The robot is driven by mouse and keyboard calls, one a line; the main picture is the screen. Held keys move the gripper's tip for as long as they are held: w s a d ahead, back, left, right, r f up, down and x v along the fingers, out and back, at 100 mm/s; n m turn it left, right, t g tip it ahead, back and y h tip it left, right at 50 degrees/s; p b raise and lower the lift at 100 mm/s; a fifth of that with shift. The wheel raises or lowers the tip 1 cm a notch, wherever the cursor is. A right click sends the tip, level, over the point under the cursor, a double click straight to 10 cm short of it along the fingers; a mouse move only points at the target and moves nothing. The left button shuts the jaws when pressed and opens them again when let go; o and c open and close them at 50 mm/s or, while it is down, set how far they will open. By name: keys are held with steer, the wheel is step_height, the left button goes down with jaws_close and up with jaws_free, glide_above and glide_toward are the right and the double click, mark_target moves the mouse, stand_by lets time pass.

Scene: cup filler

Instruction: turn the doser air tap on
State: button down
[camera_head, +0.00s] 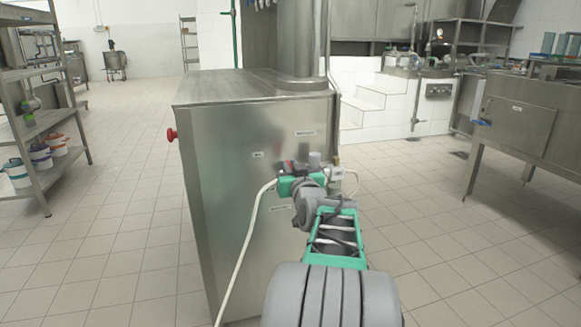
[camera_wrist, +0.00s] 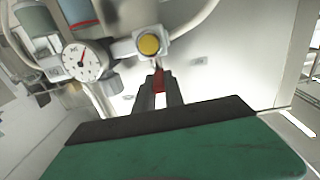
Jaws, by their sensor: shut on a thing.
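The doser air tap shows in the wrist view as a small red handle (camera_wrist: 159,80) between my two dark fingertips. My gripper (camera_wrist: 160,92) is shut on this red handle. Just above it is a round yellow part on a pale valve body (camera_wrist: 149,45). A white pressure gauge (camera_wrist: 85,61) with a red needle sits to the left. In the head view my gripper (camera_head: 300,176) is at the front face of the steel cabinet (camera_head: 225,165), and the arm hides most of the tap there. How far the handle is turned cannot be told.
A white hose (camera_head: 246,240) hangs down the cabinet front. A red knob (camera_head: 171,134) sticks out of its left side. A shelf rack with buckets (camera_head: 41,156) stands at the left and a steel table (camera_head: 520,125) at the right. Tiled floor lies open on both sides.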

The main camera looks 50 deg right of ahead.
steer(key=shift+w+a+m+g+h+p, duration=0.35)
steer(key=shift+w+m+g+h, duration=0.2)
steer(key=shift+m+g+h, duration=1.5)
steer(key=shift+w+a+m+g+h+p, duration=0.25)
steer(key=shift+w+m+g+h+p, duration=0.4)
steer(key=shift+m+g, duration=1.6)
steer(key=shift+w+a+m+g+h+p, duration=0.4)
steer(key=shift+m+g+h, duration=1)
steer(key=shift+g, duration=1.6)
steer(key=shift+d, duration=0.1)
steer(key=c, duration=1.7)
jaws_free()
steer(key=shift+d, duration=0.1)
steer(key=shift+c, duration=0.2)
steer(key=o, duration=0.3)
